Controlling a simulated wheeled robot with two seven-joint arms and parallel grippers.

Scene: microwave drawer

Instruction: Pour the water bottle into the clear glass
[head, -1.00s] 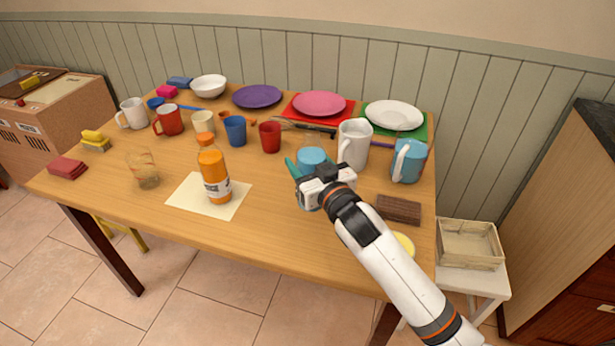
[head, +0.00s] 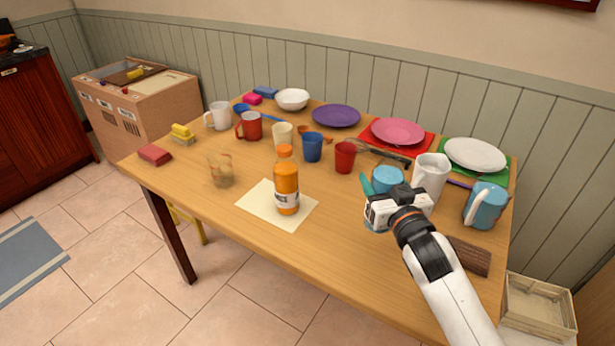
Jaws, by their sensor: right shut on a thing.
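The clear glass (head: 221,172) stands upright on the left part of the table, see-through and hard to make out. My right gripper (head: 378,195) is at the table's right side, shut on a light blue round object (head: 387,177). This may be the water bottle, but the gripper hides most of it and I cannot tell for certain. I cannot tell whether it touches the table. An orange bottle (head: 287,186) with an orange cap stands on a cream sheet (head: 258,202) between the glass and my gripper. My left gripper is not in view.
A white pitcher (head: 430,180) and a blue pitcher (head: 485,207) stand right of my gripper. A red cup (head: 345,157), a blue cup (head: 312,147) and several mugs stand behind the orange bottle. A brown block (head: 471,257) lies front right. The table's front strip is clear.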

